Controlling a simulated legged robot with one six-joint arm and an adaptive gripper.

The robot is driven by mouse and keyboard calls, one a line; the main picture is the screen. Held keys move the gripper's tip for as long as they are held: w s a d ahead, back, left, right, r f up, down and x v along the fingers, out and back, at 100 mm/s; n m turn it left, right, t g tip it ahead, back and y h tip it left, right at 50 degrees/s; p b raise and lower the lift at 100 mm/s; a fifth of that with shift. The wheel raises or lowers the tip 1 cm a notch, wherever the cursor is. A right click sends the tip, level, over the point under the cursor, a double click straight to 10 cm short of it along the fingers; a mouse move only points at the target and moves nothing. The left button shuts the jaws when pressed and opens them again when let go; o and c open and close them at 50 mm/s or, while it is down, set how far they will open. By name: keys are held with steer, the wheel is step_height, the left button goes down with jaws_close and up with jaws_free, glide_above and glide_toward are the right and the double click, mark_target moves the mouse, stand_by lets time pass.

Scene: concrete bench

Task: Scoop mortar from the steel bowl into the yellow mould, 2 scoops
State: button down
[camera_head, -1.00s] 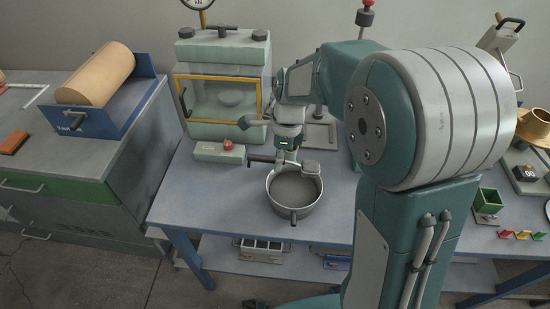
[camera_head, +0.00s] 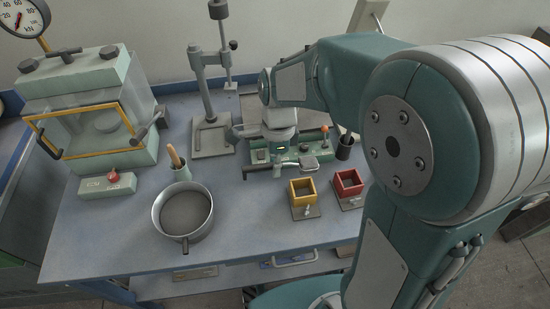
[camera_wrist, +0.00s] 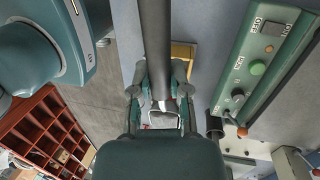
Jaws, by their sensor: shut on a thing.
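The steel bowl (camera_head: 160,213) stands on the bench at left of centre in the head view, with grey mortar (camera_head: 185,209) inside. The yellow mould (camera_head: 303,201) sits on a small plate to its right. Its yellow edge also shows in the wrist view (camera_wrist: 184,50). My gripper (camera_head: 277,168) is shut on the dark handle of a scoop (camera_wrist: 154,35), behind and left of the yellow mould. The scoop's grey head (camera_head: 307,162) is level, just above and behind the mould. I cannot tell how much mortar it carries. The inside of the mould looks dark; its fill is unclear.
A red mould (camera_head: 348,190) stands right of the yellow one. A green device with buttons (camera_head: 302,154) lies behind my gripper. A press stand (camera_head: 212,140) is farther back. Bench between bowl and mould is clear.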

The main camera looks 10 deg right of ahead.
mark_target(297, 164)
steer(key=shift+d, duration=0.15)
steer(key=shift+a+y, duration=0.35)
steer(key=shift+y, duration=0.85)
steer(key=d+y, duration=0.4)
steer(key=y, duration=0.1)
steer(key=shift+w+d+r+n+g, duration=0.2)
steer(key=shift+r+n+g, duration=0.1)
steer(key=shift+n, duration=0.1)
steer(key=y, duration=0.3)
steer(key=shift+d+r, duration=0.3)
steer(key=shift+d, duration=0.1)
steer(key=shift+d+y, duration=0.2)
steer(key=shift+y, duration=0.2)
steer(key=shift+d, duration=0.15)
steer(key=shift+s+a, duration=0.1)
steer(key=shift+a, duration=0.1)
